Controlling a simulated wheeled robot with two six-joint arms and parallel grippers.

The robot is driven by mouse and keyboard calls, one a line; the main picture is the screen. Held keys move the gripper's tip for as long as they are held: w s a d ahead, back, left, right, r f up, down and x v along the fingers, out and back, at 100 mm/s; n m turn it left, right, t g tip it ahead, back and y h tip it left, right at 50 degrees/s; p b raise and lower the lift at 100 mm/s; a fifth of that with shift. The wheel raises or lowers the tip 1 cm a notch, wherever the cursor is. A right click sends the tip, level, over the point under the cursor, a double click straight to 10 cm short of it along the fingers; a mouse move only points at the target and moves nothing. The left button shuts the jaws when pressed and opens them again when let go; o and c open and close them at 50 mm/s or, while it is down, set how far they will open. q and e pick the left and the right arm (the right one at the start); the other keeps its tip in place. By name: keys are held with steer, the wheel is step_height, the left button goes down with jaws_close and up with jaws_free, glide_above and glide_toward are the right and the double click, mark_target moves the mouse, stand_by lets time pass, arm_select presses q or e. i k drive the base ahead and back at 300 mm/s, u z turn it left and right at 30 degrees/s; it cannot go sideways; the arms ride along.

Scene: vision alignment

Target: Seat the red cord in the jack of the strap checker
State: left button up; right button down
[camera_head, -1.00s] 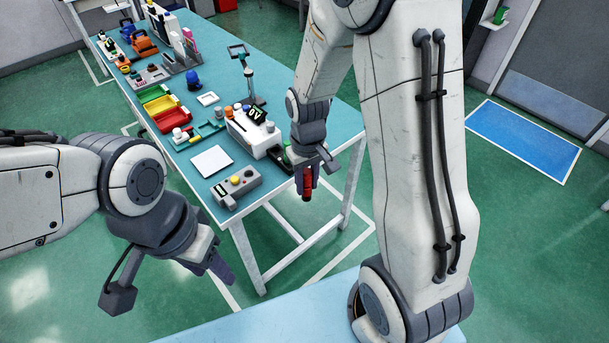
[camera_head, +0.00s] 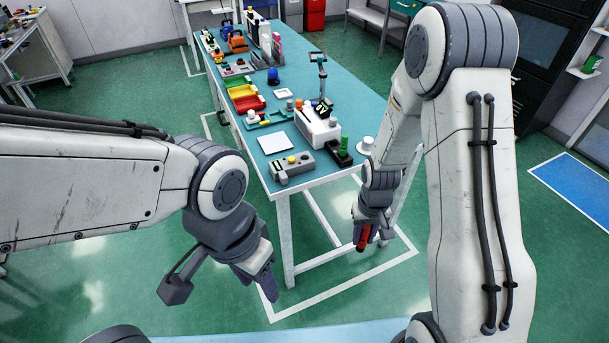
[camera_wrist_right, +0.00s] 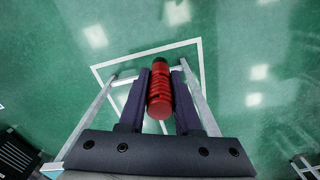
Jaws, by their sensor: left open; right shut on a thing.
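The red cord's ribbed red plug (camera_head: 364,236) is in my right gripper (camera_head: 368,240), off the right side of the table's near end, over the floor. In the right wrist view the plug (camera_wrist_right: 160,92) lies between the two fingers of the right gripper (camera_wrist_right: 161,80), its dark tip pointing away. A grey box with a yellow button (camera_head: 291,166) at the table's near end looks like the strap checker. Its jack is too small to make out. My left gripper (camera_head: 262,284) is open and empty, low in front of the table, apart from everything.
The blue-topped table (camera_head: 345,92) carries a white device (camera_head: 318,128), a dark holder with a green piece (camera_head: 341,152), a white pad (camera_head: 274,142) and coloured bins (camera_head: 246,103). A round white-topped thing (camera_head: 367,144) is by the right edge. Green floor is clear around the near end.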

mark_target(280, 169)
steer(key=u, duration=0.95)
steer(key=i, duration=0.6)
steer(key=z, duration=0.25)
